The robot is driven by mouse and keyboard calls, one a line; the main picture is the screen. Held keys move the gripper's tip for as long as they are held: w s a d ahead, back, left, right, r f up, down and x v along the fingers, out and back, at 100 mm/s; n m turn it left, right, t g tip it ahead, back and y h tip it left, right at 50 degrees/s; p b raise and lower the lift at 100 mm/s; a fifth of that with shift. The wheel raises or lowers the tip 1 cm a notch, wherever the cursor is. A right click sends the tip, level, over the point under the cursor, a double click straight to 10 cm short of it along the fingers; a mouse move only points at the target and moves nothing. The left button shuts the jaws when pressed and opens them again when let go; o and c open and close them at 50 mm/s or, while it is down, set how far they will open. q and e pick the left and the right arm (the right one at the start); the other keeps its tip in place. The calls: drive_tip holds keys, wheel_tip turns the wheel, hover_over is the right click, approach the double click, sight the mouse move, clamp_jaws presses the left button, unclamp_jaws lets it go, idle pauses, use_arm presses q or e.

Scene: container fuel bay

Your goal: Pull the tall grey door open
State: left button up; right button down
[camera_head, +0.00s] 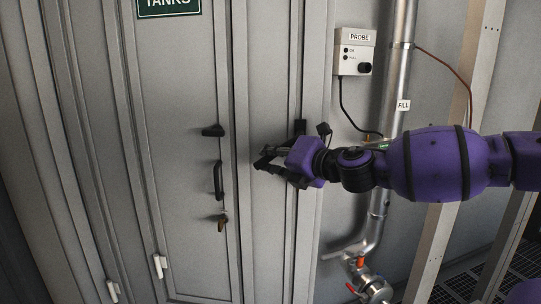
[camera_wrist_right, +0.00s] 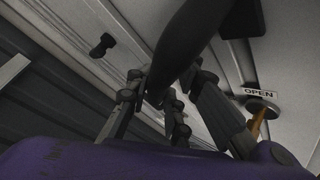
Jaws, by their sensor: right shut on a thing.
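The tall grey door (camera_head: 175,95) stands at the left in the head view under a green TANKS sign, and looks closed. A black upright handle (camera_head: 217,180) shows near its right edge, between a black knob (camera_head: 213,130) and a small brownish lever (camera_head: 222,222). My right gripper (camera_head: 270,160) is to the right of these, in front of a narrow grey panel. In the right wrist view its fingers (camera_wrist_right: 155,105) are shut around a thick dark bar (camera_wrist_right: 190,40). Which fitting this bar is cannot be told for sure. My left gripper is out of view.
A PROBE box (camera_head: 355,52) and a metal pipe (camera_head: 392,110) with a FILL tag are on the right, with a valve (camera_head: 368,280) low down. A pale post (camera_head: 455,150) stands further right. The wrist view shows an OPEN label (camera_wrist_right: 260,92).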

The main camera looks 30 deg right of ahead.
drive_tip(key=shift+w+d+f, duration=0.1)
drive_tip(key=shift+d+f, duration=0.2)
drive_tip(key=c, duration=2.1)
unclamp_jaws()
drive_tip(key=o, duration=0.4)
drive_tip(key=shift+d+r, duration=0.15)
drive_tip(key=shift+d, duration=0.05)
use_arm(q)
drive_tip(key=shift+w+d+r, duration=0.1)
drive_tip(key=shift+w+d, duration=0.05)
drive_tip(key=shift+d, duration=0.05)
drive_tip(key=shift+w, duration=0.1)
use_arm(e)
drive_tip(key=shift+a, duration=0.15)
drive_tip(key=shift+r, duration=0.15)
